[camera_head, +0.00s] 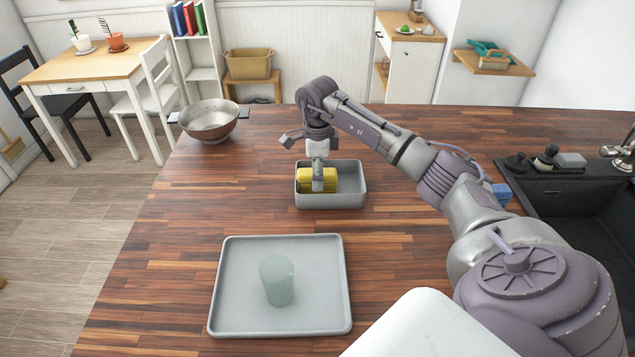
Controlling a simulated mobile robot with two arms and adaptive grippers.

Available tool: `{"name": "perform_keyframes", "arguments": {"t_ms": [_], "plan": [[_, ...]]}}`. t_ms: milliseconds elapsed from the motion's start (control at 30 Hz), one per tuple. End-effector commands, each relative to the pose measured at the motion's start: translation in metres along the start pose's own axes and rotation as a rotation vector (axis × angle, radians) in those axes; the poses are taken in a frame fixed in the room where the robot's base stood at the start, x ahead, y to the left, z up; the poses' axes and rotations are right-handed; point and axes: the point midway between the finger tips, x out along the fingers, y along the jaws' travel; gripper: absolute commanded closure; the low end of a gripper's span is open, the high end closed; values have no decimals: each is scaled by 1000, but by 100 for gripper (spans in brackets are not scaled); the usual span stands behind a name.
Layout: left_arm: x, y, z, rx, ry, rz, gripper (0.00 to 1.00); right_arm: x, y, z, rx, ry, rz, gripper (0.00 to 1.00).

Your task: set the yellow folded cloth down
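The yellow folded cloth (303,181) is at the left part of a small grey open bin (345,200) on the wooden counter. My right gripper (318,181) points down over the bin, with a finger across the near side of the cloth; it looks shut on the cloth. The far finger is hidden. The cloth's underside is hidden by the bin's front wall, so I cannot tell whether it touches the bin floor. My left gripper is not in view.
A grey tray (235,310) with a pale translucent cup (277,280) lies nearer on the counter (170,250). A metal bowl (209,120) stands at the back left. A black sink (575,200) is on the right, and a blue object (502,194) sits partly behind my arm.

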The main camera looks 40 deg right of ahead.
Motion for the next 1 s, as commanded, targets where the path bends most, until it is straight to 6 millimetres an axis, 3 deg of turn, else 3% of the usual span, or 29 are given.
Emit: {"name": "perform_keyframes", "arguments": {"t_ms": [233, 433, 600, 1000], "plan": [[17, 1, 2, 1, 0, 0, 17, -54, -1, 1, 0, -4, -5, 32], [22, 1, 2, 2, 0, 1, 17, -83, -1, 0, 1, -1, -2, 32], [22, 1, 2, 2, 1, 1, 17, -92, 0, 0, 2, 0, 0, 32], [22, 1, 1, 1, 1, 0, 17, -93, 0, 0, 1, 0, 0, 32]]}}
